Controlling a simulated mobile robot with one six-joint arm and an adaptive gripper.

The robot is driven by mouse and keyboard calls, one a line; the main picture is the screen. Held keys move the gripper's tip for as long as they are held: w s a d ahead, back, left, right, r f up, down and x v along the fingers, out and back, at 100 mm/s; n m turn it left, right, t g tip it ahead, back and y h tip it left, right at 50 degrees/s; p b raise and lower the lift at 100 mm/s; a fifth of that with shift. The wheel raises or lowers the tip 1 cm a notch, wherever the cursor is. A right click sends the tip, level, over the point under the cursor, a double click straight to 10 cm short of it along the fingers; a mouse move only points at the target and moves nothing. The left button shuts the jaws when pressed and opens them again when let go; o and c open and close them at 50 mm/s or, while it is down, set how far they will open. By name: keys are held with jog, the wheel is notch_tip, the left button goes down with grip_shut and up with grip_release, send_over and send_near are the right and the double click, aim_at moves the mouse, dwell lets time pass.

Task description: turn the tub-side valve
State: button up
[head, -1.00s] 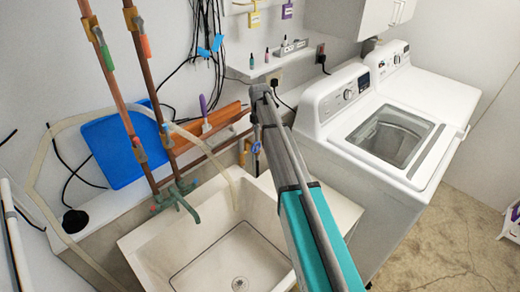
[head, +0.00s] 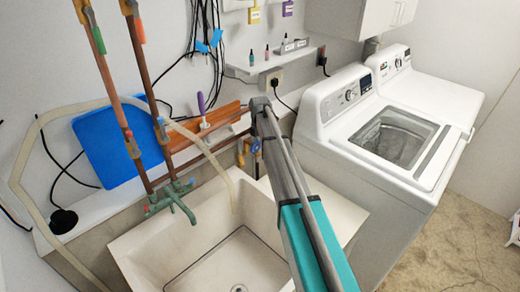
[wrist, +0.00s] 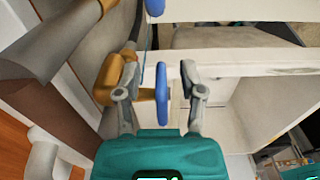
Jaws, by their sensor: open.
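The tub-side valve has a blue handle (wrist: 162,108) and a brass body (wrist: 110,78). In the wrist view the handle stands nearly edge-on between the two fingers of my gripper (wrist: 161,93). The gripper is open, with a finger on each side of the handle and a gap visible on the right. The left finger overlaps the brass body in the picture; I cannot tell whether they touch. In the head view a small blue handle (head: 256,148) shows just below my arm's end, above the back of the tub (head: 272,203). My gripper's fingers are hard to make out there.
Copper pipes (head: 107,80) and a green faucet (head: 170,195) stand left of the arm. A pale hose (head: 22,150) loops over the tub. A washer (head: 345,93) stands close on the right. Grey pipework (wrist: 60,50) lies left of my gripper in the wrist view.

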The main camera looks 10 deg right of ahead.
jog(key=shift+f, duration=0.35)
grip_shut()
